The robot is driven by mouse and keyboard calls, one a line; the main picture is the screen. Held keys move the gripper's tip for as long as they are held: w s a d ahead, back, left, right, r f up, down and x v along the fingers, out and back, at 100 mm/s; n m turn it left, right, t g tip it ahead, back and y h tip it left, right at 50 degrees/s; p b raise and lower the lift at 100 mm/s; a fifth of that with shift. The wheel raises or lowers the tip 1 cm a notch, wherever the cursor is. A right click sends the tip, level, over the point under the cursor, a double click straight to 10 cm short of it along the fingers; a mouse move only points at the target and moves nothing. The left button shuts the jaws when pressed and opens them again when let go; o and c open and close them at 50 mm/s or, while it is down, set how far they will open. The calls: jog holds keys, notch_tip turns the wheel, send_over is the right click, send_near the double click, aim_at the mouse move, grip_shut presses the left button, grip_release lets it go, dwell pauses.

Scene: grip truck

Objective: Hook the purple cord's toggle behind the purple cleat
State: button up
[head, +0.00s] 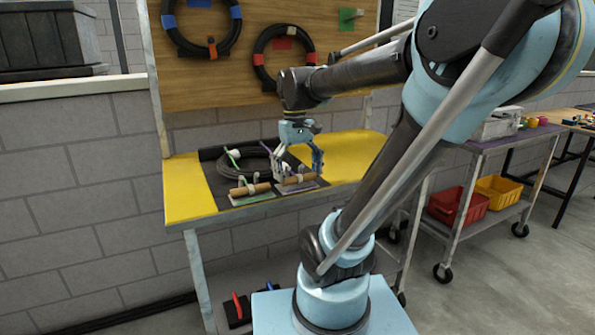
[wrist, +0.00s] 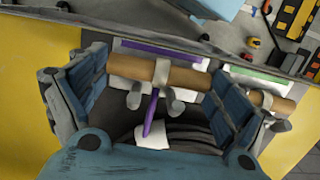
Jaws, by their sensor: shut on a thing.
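The purple cord's wooden toggle (wrist: 160,70) lies crosswise between my fingers in the wrist view, and my gripper (wrist: 158,80) is shut on its two ends. The purple cord (wrist: 153,112) runs from the toggle's middle between the two pale prongs of the purple cleat (wrist: 136,98) toward a white piece (wrist: 152,135). A purple strip (wrist: 158,49) shows past the toggle, by the table edge. The toggle is right at the prongs; whether it bears on them I cannot tell. In the head view my gripper (head: 299,162) is low over the table and partly hides the cleat.
Left of my gripper in the head view, another wooden toggle (head: 250,189) sits at a green-marked cleat (head: 252,200). A black cable coil (head: 240,163) lies behind on the dark mat. The yellow tabletop (head: 183,185) is clear at left.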

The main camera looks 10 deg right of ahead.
jog(key=shift+f, duration=0.45)
jog(key=o, duration=1.1)
jog(key=r, duration=0.4)
jog(key=w+r, duration=0.1)
jog(key=r, duration=0.7)
jog(key=shift+w+a, duration=0.15)
jog(key=shift+w, duration=0.1)
jog(key=shift+f, duration=0.1)
